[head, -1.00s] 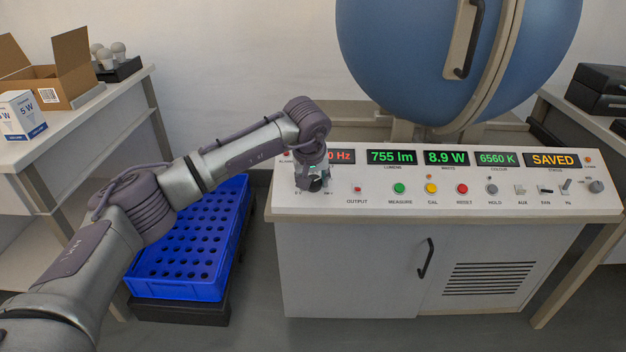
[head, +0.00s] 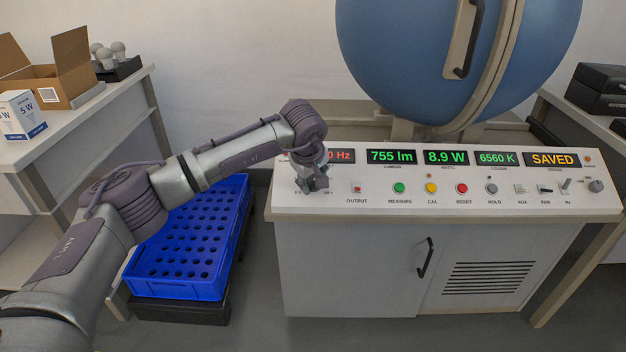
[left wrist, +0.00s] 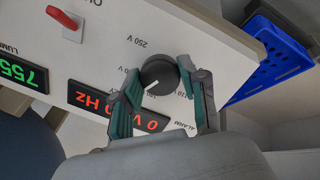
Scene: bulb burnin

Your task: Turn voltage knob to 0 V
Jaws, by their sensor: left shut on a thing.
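The voltage knob (left wrist: 159,74) is a round black knob with a white pointer line, on the white console panel. In the left wrist view the line points down and left, toward the red display (left wrist: 115,106) that reads 0 V and 0 Hz. The 250 V mark lies on the knob's upper left side. My left gripper (head: 313,185) is over the panel's left end, with its teal-lined fingers on both sides of the knob, shut on it. The gripper hides the knob in the head view. My right gripper is not in view.
The console (head: 350,250) carries green displays, buttons and switches to the right of my gripper. A red switch (left wrist: 66,24) is near the knob. A blue sphere (head: 410,60) stands behind.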

